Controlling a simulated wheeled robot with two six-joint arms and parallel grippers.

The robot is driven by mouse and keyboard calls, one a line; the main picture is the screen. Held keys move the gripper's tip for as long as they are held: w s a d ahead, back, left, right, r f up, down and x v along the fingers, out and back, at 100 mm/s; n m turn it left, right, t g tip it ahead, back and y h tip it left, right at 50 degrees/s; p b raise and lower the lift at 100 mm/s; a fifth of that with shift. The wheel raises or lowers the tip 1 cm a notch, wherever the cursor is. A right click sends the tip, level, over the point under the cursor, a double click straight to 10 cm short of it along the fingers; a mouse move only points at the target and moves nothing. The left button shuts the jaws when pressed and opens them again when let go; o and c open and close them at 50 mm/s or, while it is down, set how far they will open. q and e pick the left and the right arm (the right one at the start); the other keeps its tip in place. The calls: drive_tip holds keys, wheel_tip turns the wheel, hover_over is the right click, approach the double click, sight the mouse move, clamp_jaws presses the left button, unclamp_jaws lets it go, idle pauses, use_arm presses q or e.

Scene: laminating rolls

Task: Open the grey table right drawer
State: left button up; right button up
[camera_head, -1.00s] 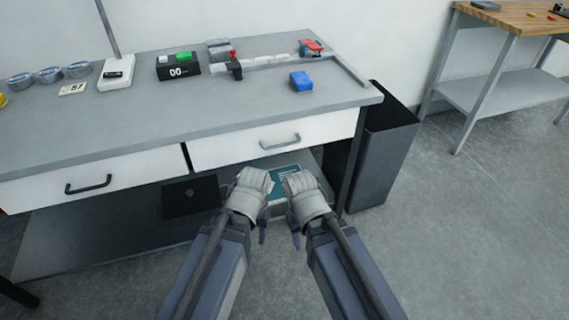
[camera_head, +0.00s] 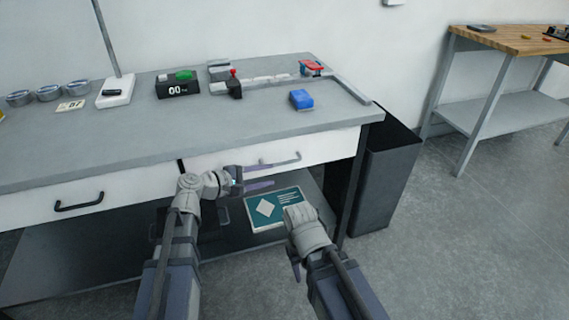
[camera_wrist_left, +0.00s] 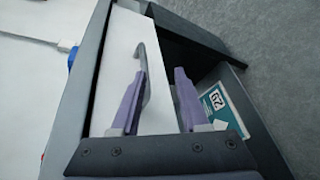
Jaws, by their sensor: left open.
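The grey table's (camera_head: 130,120) right drawer has a white front (camera_head: 335,146) and looks shut, flush under the tabletop. Its grey bar handle (camera_head: 291,158) is partly hidden by my left gripper (camera_head: 272,175). That gripper is open and empty, with its purple fingers pointing right in front of the drawer's lower edge. In the left wrist view, one finger overlaps the handle (camera_wrist_left: 150,72) and the other is over the dark gap beside the drawer front. I cannot tell whether the finger touches the handle. My right gripper (camera_head: 296,270) hangs lower, below the drawer.
A green-covered box or book (camera_head: 265,208) lies on the lower shelf. A dark bin (camera_head: 385,185) stands right of the table. The left drawer has a black handle (camera_head: 79,199). A blue block (camera_head: 301,99) is on top. The floor at right is clear.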

sight(281, 164)
use_arm(q)
drive_tip(key=shift+n+t, duration=0.3)
drive_tip(key=shift+n, duration=0.4)
drive_tip(key=shift+w+d+b, duration=0.85)
drive_tip(key=shift+w+d, duration=1.9)
drive_tip(key=shift+d, duration=0.15)
drive_tip(key=shift+c, duration=0.2)
clamp_jaws()
